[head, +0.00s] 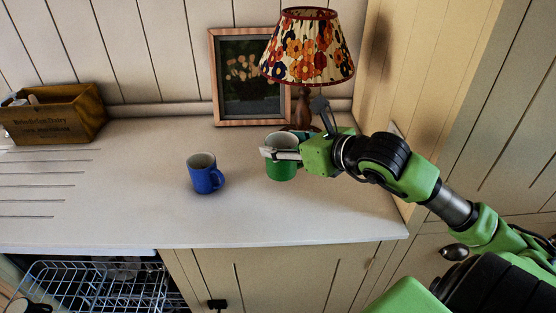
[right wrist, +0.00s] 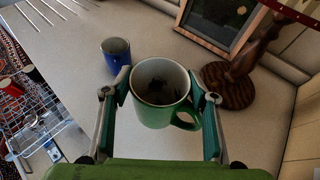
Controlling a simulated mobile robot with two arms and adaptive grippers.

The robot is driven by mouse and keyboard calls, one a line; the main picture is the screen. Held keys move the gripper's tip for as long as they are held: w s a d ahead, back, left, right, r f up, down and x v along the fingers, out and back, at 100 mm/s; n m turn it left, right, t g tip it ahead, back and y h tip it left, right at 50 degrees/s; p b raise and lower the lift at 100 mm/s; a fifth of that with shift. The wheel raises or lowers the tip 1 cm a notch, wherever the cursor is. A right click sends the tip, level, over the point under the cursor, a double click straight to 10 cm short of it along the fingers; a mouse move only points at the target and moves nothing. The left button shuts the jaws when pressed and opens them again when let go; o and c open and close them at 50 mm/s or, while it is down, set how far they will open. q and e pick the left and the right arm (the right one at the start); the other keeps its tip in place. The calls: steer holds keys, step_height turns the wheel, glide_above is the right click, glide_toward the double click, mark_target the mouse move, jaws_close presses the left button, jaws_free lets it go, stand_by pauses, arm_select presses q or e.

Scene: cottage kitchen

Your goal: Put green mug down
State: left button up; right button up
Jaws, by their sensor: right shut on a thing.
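The green mug (head: 281,171) is upright at the right part of the pale worktop, in front of the lamp. My right gripper (head: 283,154) is shut on it. In the right wrist view the green mug (right wrist: 160,100) sits between the two fingers of my right gripper (right wrist: 160,98), its handle pointing to the lower right. Whether its base touches the worktop I cannot tell. My left gripper is not in view.
A blue mug (head: 205,174) stands to the left of the green mug. A floral lamp (head: 308,50) and a framed picture (head: 249,78) stand behind. A wooden box (head: 54,115) is at the far left. An open dishwasher rack (head: 95,285) is below the front edge.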

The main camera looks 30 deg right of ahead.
mark_target(282, 136)
steer(key=w, duration=0.1)
steer(key=w+d+p, duration=0.1)
steer(key=w+f, duration=0.1)
steer(key=shift+w+d, duration=0.25)
steer(key=shift+d, duration=0.15)
steer(key=w+f, duration=0.1)
steer(key=w+d+f+p, duration=0.1)
steer(key=f, duration=0.1)
steer(key=w+d+f, duration=0.1)
steer(key=w+f, duration=0.1)
steer(key=shift+w+f+p, duration=0.1)
steer(key=shift+f+p, duration=0.05)
steer(key=shift+p, duration=0.25)
steer(key=f+p, duration=0.1)
steer(key=f, duration=0.1)
steer(key=f+p, duration=0.1)
steer(key=f, duration=0.1)
steer(key=shift+w+d, duration=0.15)
steer(key=shift+w, duration=0.25)
steer(key=shift+f, duration=0.2)
steer(key=shift+f, duration=0.1)
steer(key=o, duration=1.4)
steer(key=shift+c, duration=0.2)
steer(key=shift+s, duration=0.1)
